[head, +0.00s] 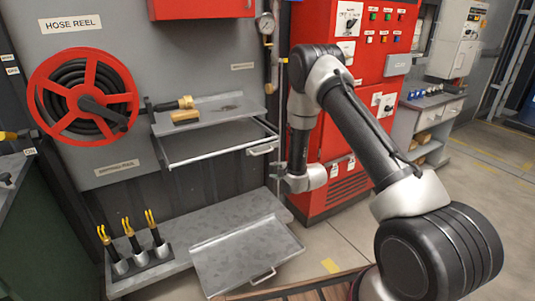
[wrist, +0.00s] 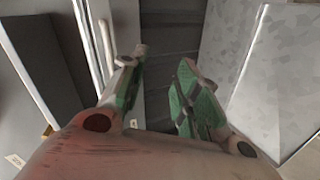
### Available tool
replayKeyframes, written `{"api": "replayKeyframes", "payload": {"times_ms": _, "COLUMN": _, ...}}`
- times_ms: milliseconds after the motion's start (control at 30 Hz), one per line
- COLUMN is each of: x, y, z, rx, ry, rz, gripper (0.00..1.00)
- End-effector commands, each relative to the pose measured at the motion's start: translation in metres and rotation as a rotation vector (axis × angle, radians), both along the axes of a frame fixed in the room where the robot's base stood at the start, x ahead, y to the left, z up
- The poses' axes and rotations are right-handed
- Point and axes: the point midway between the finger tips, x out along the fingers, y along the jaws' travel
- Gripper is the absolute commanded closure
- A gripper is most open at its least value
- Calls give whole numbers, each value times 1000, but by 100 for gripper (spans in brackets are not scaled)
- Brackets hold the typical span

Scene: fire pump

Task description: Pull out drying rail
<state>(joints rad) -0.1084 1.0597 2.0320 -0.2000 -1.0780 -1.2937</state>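The drying rail (head: 215,154) is a pale metal frame under a grey wall shelf in the head view, with a small bar handle (head: 263,150) at its right front. A partly legible label (head: 117,168) is on the wall panel to its left. My gripper (head: 279,173) is just below and right of that handle, small in the head view. In the wrist view my gripper (wrist: 161,58) is open, with green pads and nothing between them. A pale rod (wrist: 105,38) beside the left finger looks like the handle; I cannot tell whether they touch.
The shelf (head: 215,108) above holds a brass nozzle (head: 172,104). Below, a grey bench (head: 185,237) carries several yellow-tipped tools at left and a tray with a handle (head: 250,257) at its front. A red cabinet (head: 345,140) stands right, behind my arm. The floor at right is open.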

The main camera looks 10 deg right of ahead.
Motion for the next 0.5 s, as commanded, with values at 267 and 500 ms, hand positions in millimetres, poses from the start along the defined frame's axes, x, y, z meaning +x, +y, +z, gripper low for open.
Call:
{"api": "replayKeyframes", "payload": {"times_ms": 267, "x": 22, "y": 9, "z": 53, "rx": -169, "ry": -303, "rz": 97, "gripper": 68}}
{"api": "replayKeyframes", "payload": {"times_ms": 500, "x": 55, "y": 20, "z": 45, "rx": -175, "ry": -304, "rz": 99, "gripper": 68}}
